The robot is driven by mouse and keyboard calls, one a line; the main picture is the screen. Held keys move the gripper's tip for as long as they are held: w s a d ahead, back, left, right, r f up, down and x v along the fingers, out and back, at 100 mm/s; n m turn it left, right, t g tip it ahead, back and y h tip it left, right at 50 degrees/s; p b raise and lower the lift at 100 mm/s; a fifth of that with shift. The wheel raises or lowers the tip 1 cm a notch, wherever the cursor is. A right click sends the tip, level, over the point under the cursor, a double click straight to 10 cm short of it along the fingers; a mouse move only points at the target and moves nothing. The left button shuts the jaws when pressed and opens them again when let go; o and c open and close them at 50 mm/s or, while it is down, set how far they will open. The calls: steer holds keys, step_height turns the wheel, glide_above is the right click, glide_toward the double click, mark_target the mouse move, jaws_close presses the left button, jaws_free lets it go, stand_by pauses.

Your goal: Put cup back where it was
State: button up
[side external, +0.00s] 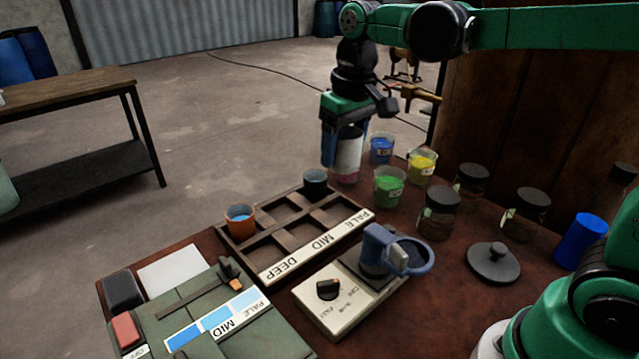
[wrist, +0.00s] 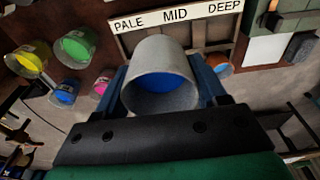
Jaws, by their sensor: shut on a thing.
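My gripper (side external: 345,150) is shut on a grey speckled cup. The cup fills the middle of the wrist view (wrist: 160,65), between the two blue fingers (wrist: 162,95), with blue liquid inside. In the side view the fingers partly hide the cup, which is above the table's far edge, close to a beaker of pink paint (side external: 347,172). The wooden tray (side external: 262,268) marked PALE, MID and DEEP lies nearer the camera. An orange cup (side external: 240,222) with blue liquid sits at its left end and a dark cup (side external: 315,184) at its far corner. Other compartments look empty.
Beakers of blue (side external: 381,150), green (side external: 389,186) and yellow (side external: 421,166) paint stand right of the gripper. Dark-lidded jars (side external: 438,215) stand further right. A mixer (side external: 350,295) with a blue holder (side external: 385,250) and a green panel (side external: 215,310) lie in front.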

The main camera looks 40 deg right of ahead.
steer(key=w+a+f+n, duration=0.1)
steer(key=w+f+n, duration=0.1)
steer(key=w+n, duration=0.4)
steer(key=n+y, duration=0.1)
steer(key=n, duration=0.4)
glide_above(279, 216)
step_height(279, 216, down, 6)
steer(key=shift+g, duration=0.3)
steer(key=shift+s+d+f, duration=0.1)
steer(key=shift+f, duration=1.65)
steer(key=shift+s+d+f, duration=0.1)
steer(key=shift+f, duration=1.6)
